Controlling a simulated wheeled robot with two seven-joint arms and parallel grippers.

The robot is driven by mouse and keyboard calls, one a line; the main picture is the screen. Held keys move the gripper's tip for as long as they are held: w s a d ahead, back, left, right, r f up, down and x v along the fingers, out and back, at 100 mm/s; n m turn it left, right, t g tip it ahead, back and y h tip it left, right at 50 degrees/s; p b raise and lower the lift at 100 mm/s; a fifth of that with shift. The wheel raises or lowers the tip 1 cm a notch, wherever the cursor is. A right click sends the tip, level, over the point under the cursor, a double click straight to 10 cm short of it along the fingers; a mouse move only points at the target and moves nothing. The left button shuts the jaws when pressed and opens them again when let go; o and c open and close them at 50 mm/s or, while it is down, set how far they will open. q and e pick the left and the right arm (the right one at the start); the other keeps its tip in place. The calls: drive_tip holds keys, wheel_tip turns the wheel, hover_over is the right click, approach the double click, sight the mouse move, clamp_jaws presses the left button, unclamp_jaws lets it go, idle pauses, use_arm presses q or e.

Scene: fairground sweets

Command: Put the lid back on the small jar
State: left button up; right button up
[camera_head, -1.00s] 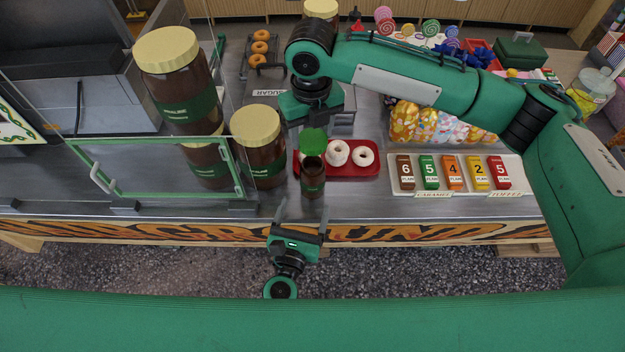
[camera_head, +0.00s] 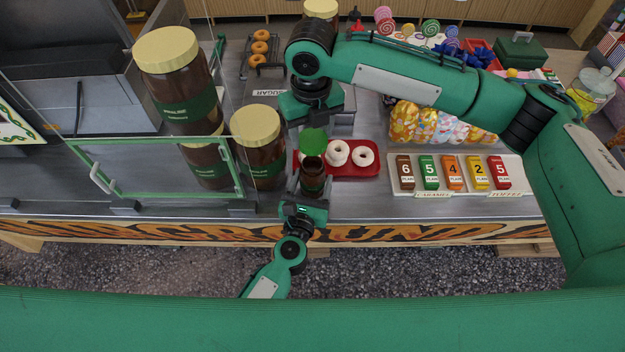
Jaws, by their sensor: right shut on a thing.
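The small jar (camera_head: 312,180), dark brown with an open top, stands upright near the front edge of the counter. The green lid (camera_head: 313,143) is in my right gripper (camera_head: 312,122), which is shut on it from above. The lid is just above and behind the jar's mouth in this view, apart from the jar as far as I can see. My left gripper (camera_head: 308,196) is low at the front of the jar, with its fingers on either side of it. Whether they press on the glass is too small to tell.
A red tray (camera_head: 372,173) with white doughnuts is close right of the jar. A large yellow-lidded jar (camera_head: 259,155) and a green-framed glass panel (camera_head: 160,197) stand to the left. A price rack (camera_head: 517,184) is to the right. Bare counter lies between.

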use_arm(q)
drive_tip(key=c, duration=1)
use_arm(e)
hover_over(312, 162)
drive_tip(key=shift+w+f, duration=0.1)
drive_tip(key=shift+f, duration=2.4)
drive_tip(key=shift+f, duration=0.9)
drive_tip(key=shift+f, duration=0.5)
